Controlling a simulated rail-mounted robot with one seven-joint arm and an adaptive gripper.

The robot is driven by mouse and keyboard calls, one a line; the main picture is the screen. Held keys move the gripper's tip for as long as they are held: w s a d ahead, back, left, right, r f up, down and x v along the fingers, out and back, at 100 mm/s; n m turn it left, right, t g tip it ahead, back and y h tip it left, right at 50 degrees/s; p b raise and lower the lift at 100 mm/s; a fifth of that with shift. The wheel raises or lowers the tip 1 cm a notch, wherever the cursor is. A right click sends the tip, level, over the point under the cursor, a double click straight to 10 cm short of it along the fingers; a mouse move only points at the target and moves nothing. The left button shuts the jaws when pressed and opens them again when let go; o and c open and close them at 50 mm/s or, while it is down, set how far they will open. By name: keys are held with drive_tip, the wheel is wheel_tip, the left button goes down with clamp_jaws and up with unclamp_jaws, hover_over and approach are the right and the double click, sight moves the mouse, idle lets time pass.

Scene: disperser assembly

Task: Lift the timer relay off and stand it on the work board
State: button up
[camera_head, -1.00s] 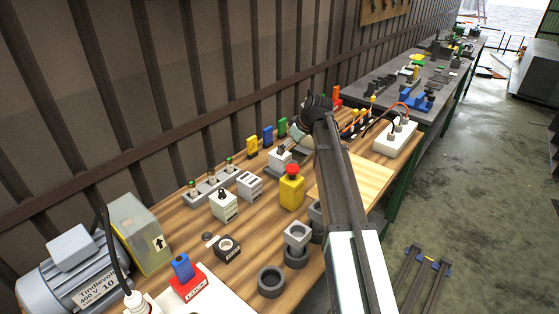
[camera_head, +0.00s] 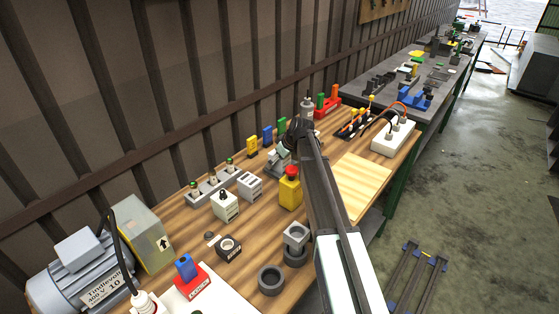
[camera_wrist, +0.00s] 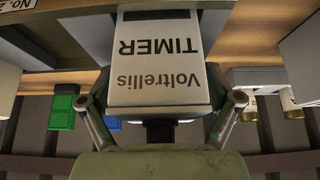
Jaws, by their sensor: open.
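The timer relay (camera_wrist: 157,65) is a pale box whose Voltrellis TIMER label reads upside down in the wrist view. My gripper (camera_wrist: 160,100) is open, with a finger linkage on either side of the relay's lower end in that view. The fingertips and any contact are hard to make out. In the head view my gripper (camera_head: 284,155) is low at the relay's place, behind the yellow emergency-stop box, and the arm hides most of the relay. The pale wooden work board (camera_head: 364,186) lies bare to the right of my arm.
A yellow box with a red button (camera_head: 290,188) stands close in front of my gripper. Yellow, blue and green blocks (camera_head: 267,134) line the back. White modules (camera_head: 225,206) stand to the left, grey rings (camera_head: 271,279) in front. A white socket strip (camera_head: 393,137) lies beyond the board.

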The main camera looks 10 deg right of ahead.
drive_tip(key=shift+f, duration=0.15)
drive_tip(key=c, duration=1.5)
